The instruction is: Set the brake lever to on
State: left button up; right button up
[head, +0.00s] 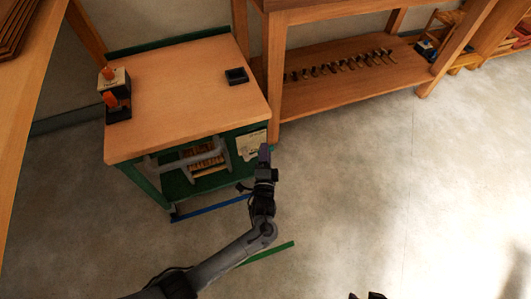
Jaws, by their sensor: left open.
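A wooden-topped green cabinet (185,75) stands at left centre. On its top left sits a small box (113,80) with orange knobs or handles; its label is too small to read. No part is clearly marked as the brake lever.
A blue bar (210,208) runs low along the cabinet's front. A green strip (267,252) lies on the floor near my left arm. A wooden bench (360,80) with a shelf of small dark items stands behind right. The floor (400,190) at right is clear.

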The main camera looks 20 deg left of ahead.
pick_arm(q)
jog(key=shift+x, duration=0.8)
grip_shut()
